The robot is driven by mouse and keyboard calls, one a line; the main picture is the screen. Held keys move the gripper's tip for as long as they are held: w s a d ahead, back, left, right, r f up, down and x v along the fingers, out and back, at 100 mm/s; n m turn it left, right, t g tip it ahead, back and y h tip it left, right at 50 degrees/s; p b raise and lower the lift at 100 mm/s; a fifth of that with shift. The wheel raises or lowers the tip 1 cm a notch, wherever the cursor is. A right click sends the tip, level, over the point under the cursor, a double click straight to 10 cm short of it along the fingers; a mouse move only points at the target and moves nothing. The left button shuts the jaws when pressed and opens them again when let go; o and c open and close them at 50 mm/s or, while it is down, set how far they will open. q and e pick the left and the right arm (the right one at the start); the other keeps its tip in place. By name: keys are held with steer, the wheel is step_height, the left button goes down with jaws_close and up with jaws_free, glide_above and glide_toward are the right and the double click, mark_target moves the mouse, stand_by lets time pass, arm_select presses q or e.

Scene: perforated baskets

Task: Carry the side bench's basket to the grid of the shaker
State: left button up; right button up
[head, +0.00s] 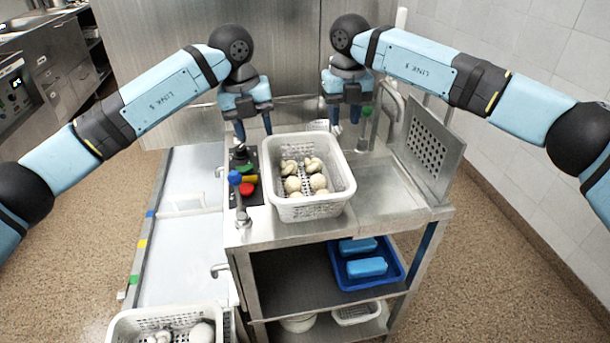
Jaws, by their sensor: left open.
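A white perforated basket (309,209) holding several pale mushrooms (293,184) stands upright on the steel bench top (385,208). A second white perforated basket (128,322) with pale round items shows at the lower left, cut off by the picture edge. My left gripper (254,131) is open and empty, behind and left of the middle basket. My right gripper (345,124) points down behind that basket's right back corner, and its fingers look apart with nothing between them. Neither gripper appears to touch a basket. I cannot tell which surface is the shaker's grid.
A tilted perforated panel (428,152) rises at right. A blue tray (368,283) sits on the shelf below.

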mark_target(267, 169)
arm_select(q)
steer(key=f, duration=0.4)
steer(key=d+f, duration=0.1)
steer(key=f, duration=0.4)
steer(key=d+f, duration=0.1)
steer(key=f, duration=0.4)
steer(key=shift+w, duration=0.3)
arm_select(e)
step_height(267, 169, down, 14)
steer(key=shift+w+r, duration=0.1)
arm_select(q)
steer(key=shift+r, duration=0.1)
steer(key=c, duration=0.6)
arm_select(e)
steer(key=c, duration=0.6)
arm_select(q)
jaws_close()
arm_select(e)
jaws_close()
